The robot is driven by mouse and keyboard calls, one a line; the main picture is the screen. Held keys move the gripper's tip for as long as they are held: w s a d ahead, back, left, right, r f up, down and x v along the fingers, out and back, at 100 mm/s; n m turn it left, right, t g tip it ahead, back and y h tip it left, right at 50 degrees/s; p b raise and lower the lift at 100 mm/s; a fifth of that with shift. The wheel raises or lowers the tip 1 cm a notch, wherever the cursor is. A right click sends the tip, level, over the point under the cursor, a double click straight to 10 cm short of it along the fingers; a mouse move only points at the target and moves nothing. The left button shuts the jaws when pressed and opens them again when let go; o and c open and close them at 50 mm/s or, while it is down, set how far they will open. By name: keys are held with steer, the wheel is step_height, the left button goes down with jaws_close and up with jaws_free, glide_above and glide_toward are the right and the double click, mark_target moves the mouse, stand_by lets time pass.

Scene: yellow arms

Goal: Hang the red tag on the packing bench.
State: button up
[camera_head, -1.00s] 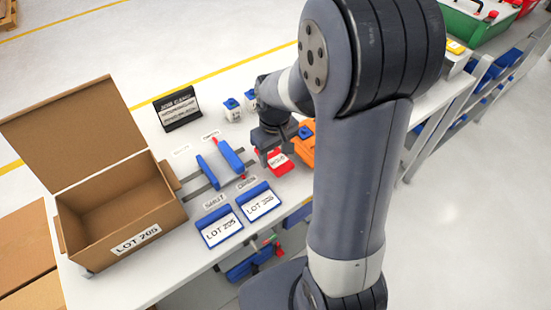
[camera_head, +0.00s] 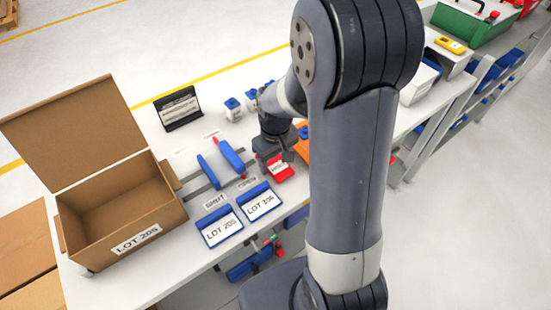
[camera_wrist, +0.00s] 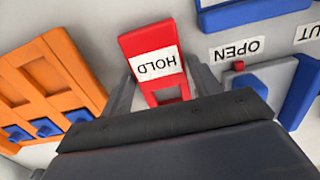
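The red tag (camera_head: 280,171) lies on the packing bench (camera_head: 118,288), right of the blue lever switches. In the wrist view the red tag (camera_wrist: 147,42) carries a white label reading HOLD and has a slot at its near end. My gripper (camera_head: 273,153) is low over the tag's far part and hides some of it. In the wrist view my gripper (camera_wrist: 164,92) is open, one finger on each side of the tag's near end. I cannot tell whether the fingers touch it.
An orange rack (camera_wrist: 52,80) with blue parts is close beside the gripper. Two blue-edged LOT cards (camera_head: 220,228) lie at the front edge. The blue levers (camera_head: 231,160) stand left of the tag. An open cardboard box (camera_head: 125,213) and black sign (camera_head: 180,108) are further left.

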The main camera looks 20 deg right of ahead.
mark_target(276, 164)
steer(key=shift+o, duration=1.4)
steer(key=shift+r, duration=0.15)
step_height(276, 164, up, 11)
steer(key=shift+f, duration=0.2)
steer(key=shift+s+d, duration=0.1)
step_height(276, 164, down, 11)
steer(key=shift+r, duration=0.2)
stand_by(1.1)
